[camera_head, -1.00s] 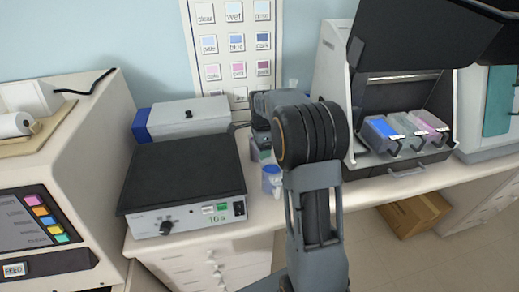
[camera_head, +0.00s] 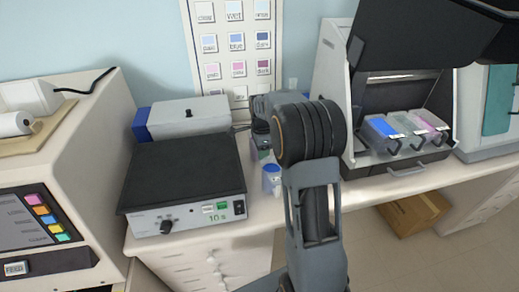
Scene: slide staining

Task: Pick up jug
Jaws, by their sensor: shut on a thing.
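My gripper (camera_head: 261,140) is at the back of the bench, at the far end of my arm and partly hidden by it. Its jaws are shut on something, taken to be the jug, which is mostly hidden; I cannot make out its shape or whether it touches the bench. A small blue-and-white container (camera_head: 271,180) stands on the bench just in front, left of my forearm.
A black-topped box with a knob (camera_head: 185,180) stands to the left, with a grey lidded box (camera_head: 188,118) behind it. An open-hooded stainer (camera_head: 362,165) with several handled trays is at right. A cardboard box (camera_head: 413,212) lies on the floor.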

